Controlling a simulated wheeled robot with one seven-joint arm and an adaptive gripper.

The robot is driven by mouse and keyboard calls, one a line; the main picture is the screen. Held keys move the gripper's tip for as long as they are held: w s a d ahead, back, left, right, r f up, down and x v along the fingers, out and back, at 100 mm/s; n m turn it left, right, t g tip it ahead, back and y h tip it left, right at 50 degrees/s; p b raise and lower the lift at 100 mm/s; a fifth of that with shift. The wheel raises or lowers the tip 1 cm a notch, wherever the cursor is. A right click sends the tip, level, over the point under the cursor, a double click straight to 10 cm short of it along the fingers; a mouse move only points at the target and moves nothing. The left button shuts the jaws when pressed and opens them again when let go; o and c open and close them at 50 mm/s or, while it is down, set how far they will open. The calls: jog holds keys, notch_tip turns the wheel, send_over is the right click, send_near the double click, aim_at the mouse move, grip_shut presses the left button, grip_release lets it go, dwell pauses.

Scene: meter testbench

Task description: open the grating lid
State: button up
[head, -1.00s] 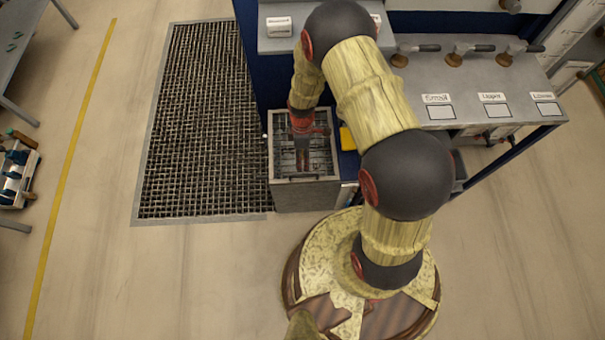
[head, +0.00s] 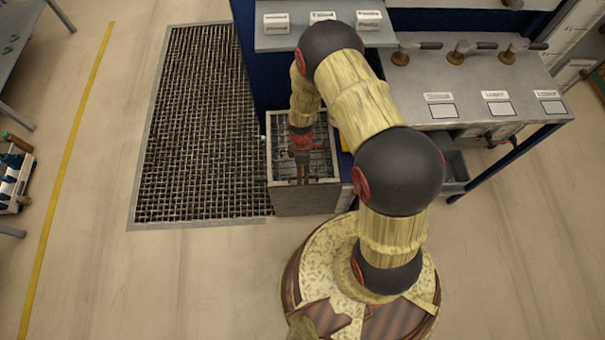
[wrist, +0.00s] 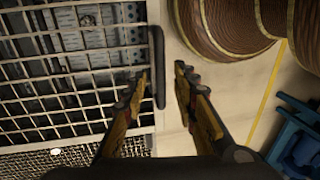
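The grating lid (head: 322,163) is a metal grid on top of a grey box (head: 306,201), and it lies flat and closed. It fills the left of the wrist view (wrist: 75,60). A dark bar handle (wrist: 158,65) runs along the lid's edge in the wrist view. My gripper (wrist: 161,76) is open, with one fingertip on each side of the bar and gaps visible to both. In the head view my gripper (head: 303,172) points down over the lid, and the handle is hard to make out there.
A large floor grating (head: 195,120) lies left of the box. A bench with levers (head: 470,90) stands to the right, with a grey bin (head: 455,170) under it. A workbench edge (head: 25,50) is at far left. The floor in front is clear.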

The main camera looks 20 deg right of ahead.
jog(key=shift+c, duration=0.3)
grip_shut()
dwell(0.6)
